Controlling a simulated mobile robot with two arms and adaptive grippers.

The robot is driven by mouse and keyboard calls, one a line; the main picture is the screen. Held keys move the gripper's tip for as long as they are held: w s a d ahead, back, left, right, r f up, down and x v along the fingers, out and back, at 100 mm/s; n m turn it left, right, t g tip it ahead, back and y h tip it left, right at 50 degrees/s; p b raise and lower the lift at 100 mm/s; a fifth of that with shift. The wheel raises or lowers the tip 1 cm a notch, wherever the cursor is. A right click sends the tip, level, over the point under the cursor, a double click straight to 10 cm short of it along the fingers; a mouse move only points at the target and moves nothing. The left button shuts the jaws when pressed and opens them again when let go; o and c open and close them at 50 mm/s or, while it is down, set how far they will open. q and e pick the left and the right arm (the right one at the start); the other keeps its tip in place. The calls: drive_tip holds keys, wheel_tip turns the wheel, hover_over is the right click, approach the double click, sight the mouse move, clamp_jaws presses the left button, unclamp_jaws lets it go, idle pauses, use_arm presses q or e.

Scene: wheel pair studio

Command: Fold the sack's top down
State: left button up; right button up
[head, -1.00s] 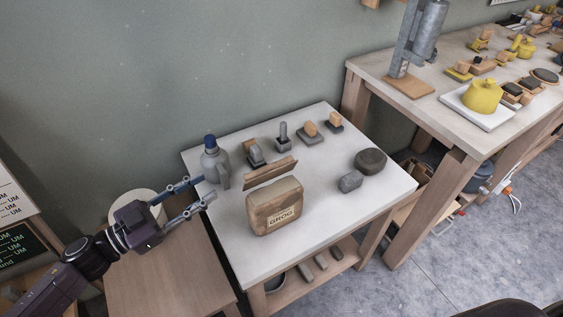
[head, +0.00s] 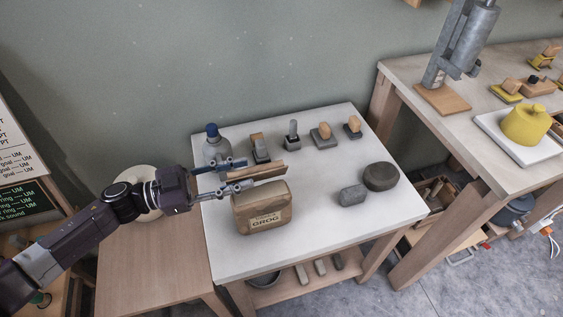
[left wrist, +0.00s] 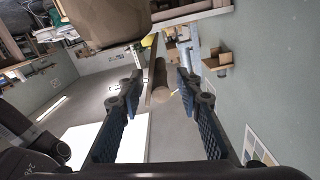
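The tan sack (head: 263,213), labelled GROG, stands upright near the front left of the white table. Its top shows as a long brown strip (head: 270,172) just above and behind the sack's body. My left gripper (head: 248,174) is open, its two fingers reaching in from the left on either side of the strip's left part. In the left wrist view, the open fingers (left wrist: 157,85) are spread with a brown bar (left wrist: 159,78) between and beyond them. The sack's body (left wrist: 108,20) fills the top there. I cannot tell whether a finger touches the strip. My right gripper is not in view.
A blue-capped grey bottle (head: 213,146) stands close behind my left fingers. Several small tools and blocks (head: 320,135) line the table's back.

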sight(269, 167)
use_arm(q)
drive_tip(key=shift+w+d+r, duration=0.1)
drive_tip(key=shift+d, duration=0.3)
drive_tip(key=p+x, duration=0.1)
drive_tip(key=x, duration=0.5)
drive_tip(key=shift+p, duration=0.35)
drive_tip(key=shift+d, duration=0.2)
drive_tip(key=shift+w, duration=0.1)
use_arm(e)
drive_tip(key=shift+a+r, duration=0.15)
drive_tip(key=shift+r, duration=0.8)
use_arm(q)
drive_tip(key=shift+c, duration=0.4)
clamp_jaws()
